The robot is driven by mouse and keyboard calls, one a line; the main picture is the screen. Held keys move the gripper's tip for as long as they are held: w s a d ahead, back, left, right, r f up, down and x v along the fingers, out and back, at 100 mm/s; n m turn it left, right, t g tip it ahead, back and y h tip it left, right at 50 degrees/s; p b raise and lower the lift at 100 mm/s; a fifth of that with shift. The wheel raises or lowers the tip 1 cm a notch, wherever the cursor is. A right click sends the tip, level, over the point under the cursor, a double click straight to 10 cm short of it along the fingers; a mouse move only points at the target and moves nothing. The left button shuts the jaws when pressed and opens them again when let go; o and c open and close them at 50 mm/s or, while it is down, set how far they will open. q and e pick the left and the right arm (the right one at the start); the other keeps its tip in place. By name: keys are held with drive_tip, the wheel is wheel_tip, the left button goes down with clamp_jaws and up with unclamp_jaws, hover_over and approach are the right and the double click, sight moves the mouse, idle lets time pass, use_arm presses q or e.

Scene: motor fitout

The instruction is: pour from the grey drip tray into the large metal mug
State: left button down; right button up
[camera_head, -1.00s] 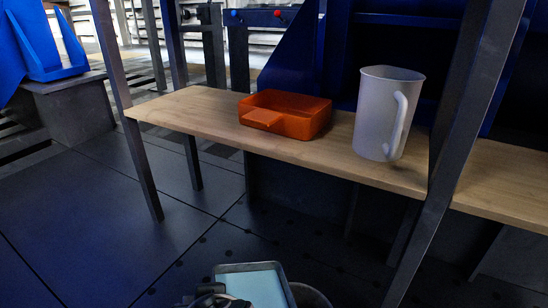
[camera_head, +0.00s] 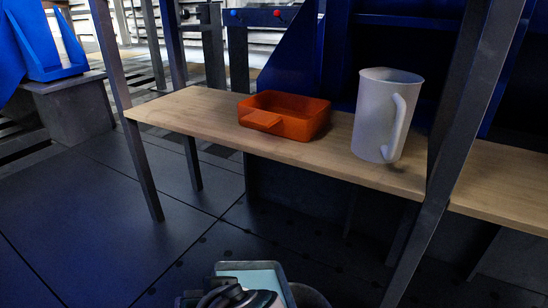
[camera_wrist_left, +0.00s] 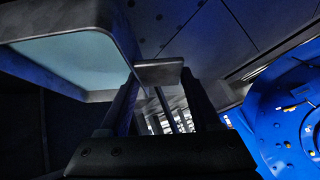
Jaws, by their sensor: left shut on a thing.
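The grey drip tray (camera_head: 283,284) is at the bottom edge of the head view, with a light blue surface inside. My left gripper (camera_head: 232,298) is at its near left side and partly covers it. In the left wrist view, the tray (camera_wrist_left: 128,40) fills the upper left, and its tab (camera_wrist_left: 158,72) is between my gripper fingers (camera_wrist_left: 160,88). A tall, pale grey mug (camera_head: 378,115) with a handle stands upright on the wooden shelf, well apart from the tray. My right gripper is not in view.
An orange open bin (camera_head: 285,115) stands on the wooden shelf (camera_head: 200,112), left of the mug. Dark posts (camera_head: 460,130) frame the shelf. A partly hidden round grey rim (camera_head: 312,297) is beside the tray; I cannot tell what it is. Open floor lies at left.

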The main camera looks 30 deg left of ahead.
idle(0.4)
use_arm(q)
drive_tip(key=shift+w+d+r, duration=0.1)
drive_tip(key=shift+w+r, duration=0.1)
drive_tip(key=shift+r, duration=0.15)
idle(0.4)
drive_tip(key=shift+r, duration=0.15)
drive_tip(key=shift+w+d+r+y, duration=0.1)
drive_tip(key=shift+d+r+y, duration=0.05)
drive_tip(key=shift+y, duration=0.15)
drive_tip(key=shift+r+g, duration=0.1)
drive_tip(key=shift+g, duration=0.2)
drive_tip(key=shift+w+r+m, duration=0.1)
drive_tip(key=shift+r+m, duration=0.1)
drive_tip(key=shift+m, duration=0.1)
drive_tip(key=shift+d, duration=0.1)
